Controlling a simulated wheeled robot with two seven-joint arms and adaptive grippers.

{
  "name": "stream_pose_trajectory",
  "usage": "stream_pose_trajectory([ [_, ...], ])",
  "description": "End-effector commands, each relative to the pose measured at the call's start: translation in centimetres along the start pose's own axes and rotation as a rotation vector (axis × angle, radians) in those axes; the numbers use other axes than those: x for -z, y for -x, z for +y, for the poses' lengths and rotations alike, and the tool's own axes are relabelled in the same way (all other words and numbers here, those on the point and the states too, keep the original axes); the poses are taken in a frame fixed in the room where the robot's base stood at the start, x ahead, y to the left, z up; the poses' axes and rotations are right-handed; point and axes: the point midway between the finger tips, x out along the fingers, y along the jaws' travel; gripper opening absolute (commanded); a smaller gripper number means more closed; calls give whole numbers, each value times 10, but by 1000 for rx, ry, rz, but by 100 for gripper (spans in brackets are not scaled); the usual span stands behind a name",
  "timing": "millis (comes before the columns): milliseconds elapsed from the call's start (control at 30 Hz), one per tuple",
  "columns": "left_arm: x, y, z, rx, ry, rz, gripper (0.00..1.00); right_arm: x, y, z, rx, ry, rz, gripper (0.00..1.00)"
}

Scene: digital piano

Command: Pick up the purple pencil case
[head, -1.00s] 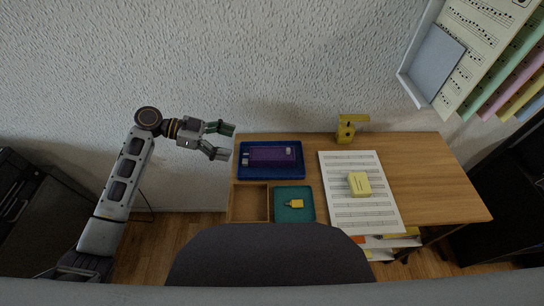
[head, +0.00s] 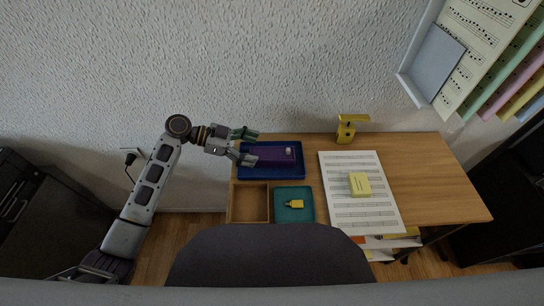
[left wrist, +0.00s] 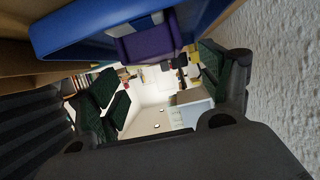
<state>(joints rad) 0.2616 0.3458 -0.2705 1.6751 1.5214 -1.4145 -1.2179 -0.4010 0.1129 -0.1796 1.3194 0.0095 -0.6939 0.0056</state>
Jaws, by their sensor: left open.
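The purple pencil case (head: 272,155) lies in a blue tray (head: 270,175) at the left back of the desk. My left gripper (head: 252,147) is open, over the left edge of the tray, with its fingers at the case's left end, which they partly hide. In the left wrist view the case (left wrist: 148,43) and the tray's blue wall (left wrist: 85,38) show at the top, beyond the open, empty fingers (left wrist: 165,95). I cannot tell whether a finger touches the case. My right gripper is not in view.
A wooden box (head: 249,203) and a teal tray (head: 307,208) with a yellow item (head: 295,204) sit in front of the blue tray. A music sheet (head: 350,215) bears a yellow block (head: 360,184). A yellow stand (head: 346,130) is near the wall. The desk's right side is clear.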

Motion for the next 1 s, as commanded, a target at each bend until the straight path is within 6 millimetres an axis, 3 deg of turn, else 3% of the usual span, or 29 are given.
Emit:
stream_pose_trajectory([
  [267, 0, -8, 0, 0, 0, 1, 79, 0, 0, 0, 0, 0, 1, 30],
  [700, -1, -50, 0, 1, 0, 1, 79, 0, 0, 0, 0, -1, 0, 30],
  [1000, -1, -52, 0, 1, 0, 0, 79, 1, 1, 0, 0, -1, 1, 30],
])
